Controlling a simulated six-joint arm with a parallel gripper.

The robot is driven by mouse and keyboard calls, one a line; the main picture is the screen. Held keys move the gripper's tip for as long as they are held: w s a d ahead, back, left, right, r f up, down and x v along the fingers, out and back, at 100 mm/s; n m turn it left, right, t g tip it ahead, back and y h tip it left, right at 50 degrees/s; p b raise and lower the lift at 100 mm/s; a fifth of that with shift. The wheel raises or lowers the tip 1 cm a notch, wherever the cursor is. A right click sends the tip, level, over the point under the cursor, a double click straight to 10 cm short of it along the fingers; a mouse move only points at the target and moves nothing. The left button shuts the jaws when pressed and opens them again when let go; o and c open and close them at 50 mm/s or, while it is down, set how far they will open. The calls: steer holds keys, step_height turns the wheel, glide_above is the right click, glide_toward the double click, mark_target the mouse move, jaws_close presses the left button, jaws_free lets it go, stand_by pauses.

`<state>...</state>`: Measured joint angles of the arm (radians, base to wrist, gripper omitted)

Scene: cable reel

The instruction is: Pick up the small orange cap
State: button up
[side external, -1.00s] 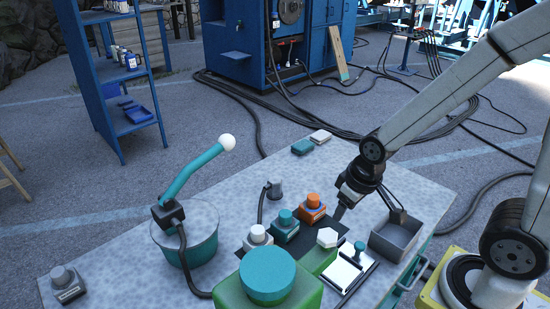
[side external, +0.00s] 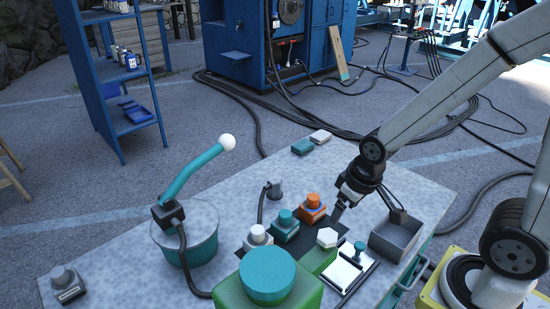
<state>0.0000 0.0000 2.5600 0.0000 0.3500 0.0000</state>
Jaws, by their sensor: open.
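The small orange cap (side external: 314,199) sits on top of an orange block-like base (side external: 312,213) on a dark mat (side external: 328,257) on the table. A thin bluish ring shows at the foot of the cap. My gripper (side external: 368,208) is open and empty, just to the right of the cap and apart from it. One dark finger reaches down near the mat's right edge, and the other spreads toward the grey bin.
A teal-capped block (side external: 285,224) and a white-capped block (side external: 258,239) stand left of the orange one. A white hexagonal piece (side external: 327,237) tops a green block in front. A grey open bin (side external: 396,236) is at the right. A teal-handled reel (side external: 187,240) stands left.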

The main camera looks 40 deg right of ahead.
stand_by(0.3)
steer(key=n+g, duration=0.2)
steer(key=n, duration=1.7)
glide_above(314, 197)
steer(key=s, duration=0.1)
steer(key=shift+a+f, duration=0.2)
steer(key=shift+f, duration=0.45)
steer(key=shift+a+f, duration=0.2)
steer(key=shift+f, duration=0.4)
steer(key=shift+w+d+f+n+g, duration=0.3)
steer(key=shift+w+d+n, duration=0.15)
steer(key=shift+n, duration=0.35)
steer(key=shift+f, duration=1.25)
